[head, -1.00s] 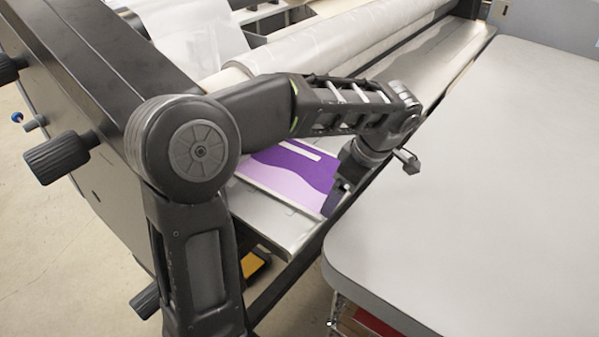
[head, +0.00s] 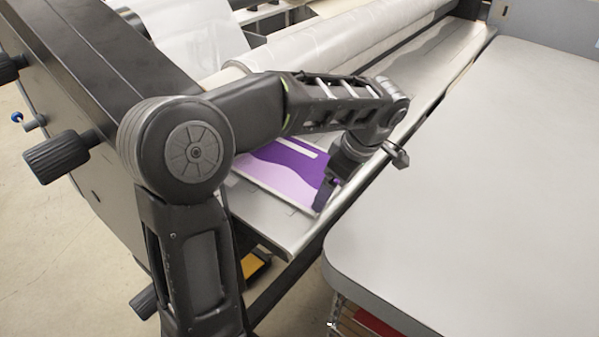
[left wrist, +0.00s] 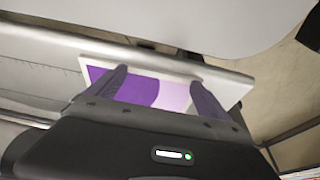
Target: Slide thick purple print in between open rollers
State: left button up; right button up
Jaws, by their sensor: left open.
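The thick purple print (head: 283,172) is a board with dark purple, lilac and white areas. It lies flat on the metal feed table (head: 285,232), partly hidden behind my left arm in the head view. My left gripper (head: 326,192) is at the print's right end, pointing down. In the left wrist view the two fingers (left wrist: 157,82) are spread apart over the print (left wrist: 150,90), and they hide parts of it. I cannot tell whether they touch it. The film-covered roller (head: 335,42) runs behind the feed table. The roller gap is not clearly visible. My right gripper is not in view.
A large grey table (head: 470,200) with a rounded corner stands at the right, with a bare top. The laminator's black side housing (head: 90,60) with knobs (head: 62,158) is at the left. The feed table is clear farther back to the right.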

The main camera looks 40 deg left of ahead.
pick_arm(q)
jog(key=shift+d+f, duration=0.1)
jog(key=shift+d, duration=0.1)
dwell(0.6)
jog(key=shift+w, duration=0.8)
jog(key=shift+s+a, duration=0.1)
jog(key=shift+a, duration=1.25)
dwell(0.8)
jog(key=shift+d+b, duration=0.25)
jog(key=shift+b, duration=0.1)
dwell(0.3)
